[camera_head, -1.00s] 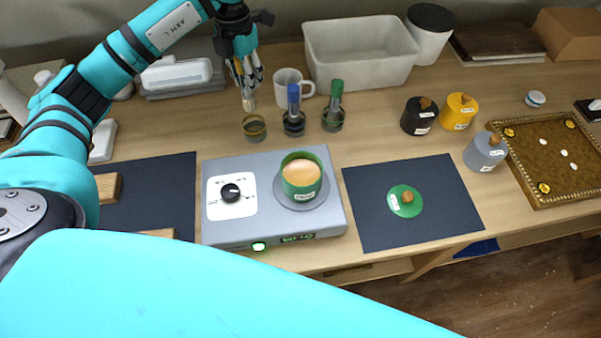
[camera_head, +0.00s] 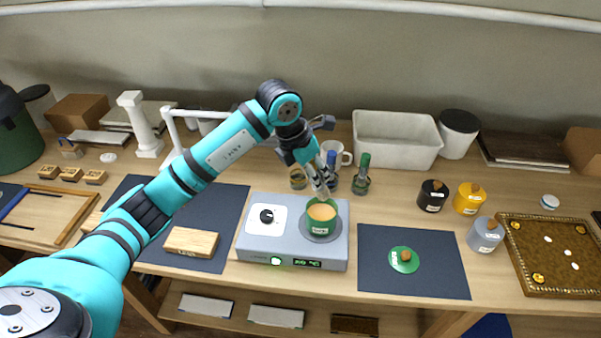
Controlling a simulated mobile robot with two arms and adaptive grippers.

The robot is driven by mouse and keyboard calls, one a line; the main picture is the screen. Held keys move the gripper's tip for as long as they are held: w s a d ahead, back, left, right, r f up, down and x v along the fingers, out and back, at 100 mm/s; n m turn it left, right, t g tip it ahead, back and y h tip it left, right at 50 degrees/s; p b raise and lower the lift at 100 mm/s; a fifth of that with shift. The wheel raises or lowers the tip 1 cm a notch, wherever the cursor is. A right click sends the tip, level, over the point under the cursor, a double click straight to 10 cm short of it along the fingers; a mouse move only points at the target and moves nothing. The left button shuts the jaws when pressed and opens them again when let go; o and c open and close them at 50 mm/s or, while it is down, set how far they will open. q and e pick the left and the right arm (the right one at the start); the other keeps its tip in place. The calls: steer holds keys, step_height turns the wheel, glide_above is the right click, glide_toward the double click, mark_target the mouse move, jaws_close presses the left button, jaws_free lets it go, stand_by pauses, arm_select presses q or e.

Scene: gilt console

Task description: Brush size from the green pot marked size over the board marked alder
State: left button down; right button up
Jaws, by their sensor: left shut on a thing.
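The green pot (camera_head: 321,228) stands open on the grey warmer (camera_head: 258,242), with a tan liquid inside and a small white label. My left gripper (camera_head: 318,180) is just above the pot's back rim, pointing down. It is shut on a brush (camera_head: 323,193), mostly hidden by the fingers; I cannot tell whether its tip touches the liquid. A pale wooden board (camera_head: 191,242) lies on the left dark mat (camera_head: 222,203); its marking is not readable. My right gripper is out of view.
Behind the warmer stand a brush jar (camera_head: 298,178), a blue-handled brush (camera_head: 331,160), a green-handled brush (camera_head: 364,163) and a white mug (camera_head: 337,152). A green lid (camera_head: 404,259) lies on the right dark mat (camera_head: 440,277). Black, yellow and grey pots stand further right.

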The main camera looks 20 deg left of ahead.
arm_select(q)
steer(key=f, duration=0.1)
steer(key=f+b, duration=0.1)
steer(key=f, duration=0.1)
steer(key=shift+w+a, duration=0.3)
steer(key=shift+w, duration=0.1)
steer(key=shift+f+b, duration=0.4)
steer(key=shift+b, duration=0.1)
step_height(320, 180, down, 2)
steer(key=shift+s+d+f+b, duration=0.1)
steer(key=shift+f+b, duration=0.15)
steer(key=shift+b, duration=0.4)
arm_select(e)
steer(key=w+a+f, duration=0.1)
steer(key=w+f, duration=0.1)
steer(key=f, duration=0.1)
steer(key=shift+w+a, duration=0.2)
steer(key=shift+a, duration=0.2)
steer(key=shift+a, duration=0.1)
arm_select(q)
steer(key=shift+f, duration=0.1)
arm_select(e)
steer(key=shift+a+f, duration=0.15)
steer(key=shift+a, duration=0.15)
